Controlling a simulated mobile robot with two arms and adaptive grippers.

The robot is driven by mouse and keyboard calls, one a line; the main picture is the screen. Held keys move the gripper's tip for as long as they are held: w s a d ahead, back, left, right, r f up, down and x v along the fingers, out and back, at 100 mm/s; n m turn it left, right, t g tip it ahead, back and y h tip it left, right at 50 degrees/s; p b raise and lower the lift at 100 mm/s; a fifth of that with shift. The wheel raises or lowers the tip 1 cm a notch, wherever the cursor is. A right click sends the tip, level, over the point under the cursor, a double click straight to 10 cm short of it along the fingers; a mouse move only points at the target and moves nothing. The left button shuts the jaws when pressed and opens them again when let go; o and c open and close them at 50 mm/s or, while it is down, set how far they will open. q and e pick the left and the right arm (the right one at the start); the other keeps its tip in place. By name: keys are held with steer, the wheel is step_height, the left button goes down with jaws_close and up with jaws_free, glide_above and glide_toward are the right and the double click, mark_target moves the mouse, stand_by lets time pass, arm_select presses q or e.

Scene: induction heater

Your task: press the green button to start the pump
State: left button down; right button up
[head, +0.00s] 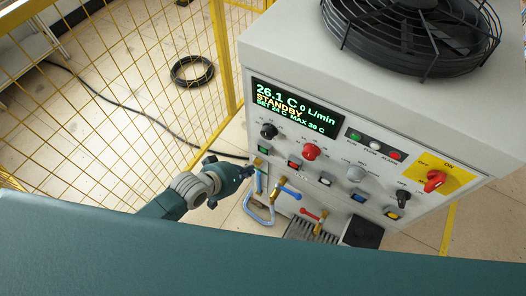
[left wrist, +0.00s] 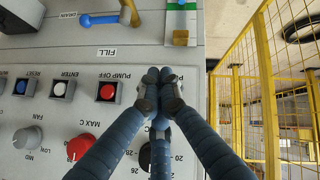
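The green button (head: 263,150) is at the left end of the button row on the chiller's front panel (head: 275,182) in the head view. My left gripper (head: 246,168) is just below and left of it, at the panel's left edge. In the left wrist view my left gripper (left wrist: 160,88) has its fingertips together, with nothing seen between them. They cover the spot beside the red PUMP OFF button (left wrist: 107,91), so the green button is hidden there. I cannot tell whether they touch it. The display (head: 296,108) reads STANDBY and 0 L/min. My right gripper is not in view.
Knobs such as the red one (head: 311,152) stick out above the buttons. A yellow mesh fence (head: 228,60) stands close on the left. A black fan (head: 410,30) is on top.

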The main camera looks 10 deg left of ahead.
mark_target(264, 152)
arm_select(q)
steer(key=w, duration=0.1)
steer(key=w+d, duration=0.1)
steer(key=w, duration=0.1)
steer(key=w+d+b, duration=0.1)
steer(key=shift+w, duration=0.35)
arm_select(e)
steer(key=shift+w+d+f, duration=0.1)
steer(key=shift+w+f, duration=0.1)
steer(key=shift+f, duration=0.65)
arm_select(q)
steer(key=shift+w, duration=0.1)
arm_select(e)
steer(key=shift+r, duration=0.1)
arm_select(q)
steer(key=shift+w+d, duration=0.15)
steer(key=shift+w, duration=0.15)
steer(key=shift+w+d+r, duration=0.1)
steer(key=shift+w+d, duration=0.05)
steer(key=shift+w, duration=0.3)
stand_by(1.1)
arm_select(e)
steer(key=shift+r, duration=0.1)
arm_select(q)
steer(key=shift+s+a+p, duration=0.3)
steer(key=shift+s+p, duration=0.5)
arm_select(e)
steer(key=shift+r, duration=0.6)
